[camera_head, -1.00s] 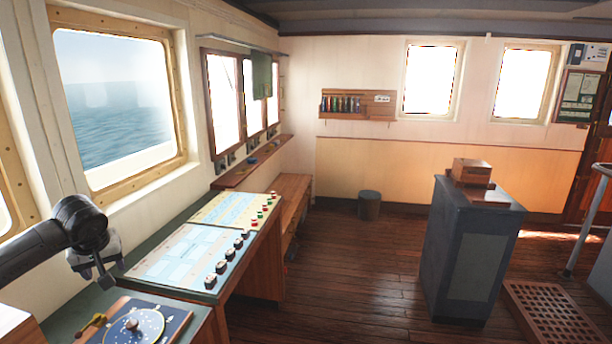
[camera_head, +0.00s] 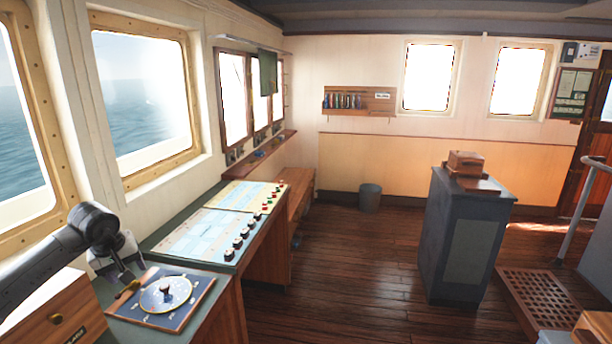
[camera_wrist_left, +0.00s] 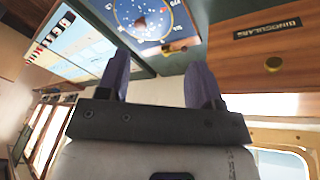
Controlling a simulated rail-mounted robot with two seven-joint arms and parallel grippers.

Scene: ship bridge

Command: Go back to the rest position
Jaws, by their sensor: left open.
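My left gripper (camera_head: 124,279) hangs at the lower left in the head view, beside the blue dial board (camera_head: 160,298) on the green console top. In the left wrist view my left gripper (camera_wrist_left: 160,84) has its two fingers apart with nothing between them. The dial board (camera_wrist_left: 150,20) shows beyond the fingertips there, with a small yellow-brown handle (camera_wrist_left: 174,48) near its edge. Whether the gripper touches the board cannot be told. My right gripper is not in view.
A wooden drawer box (camera_head: 60,318) stands at the left front. A chart panel with black and coloured knobs (camera_head: 215,228) lies further along the console. A dark pedestal (camera_head: 465,245) carries a wooden box (camera_head: 465,162). A bin (camera_head: 370,198) stands at the back. The middle floor is clear.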

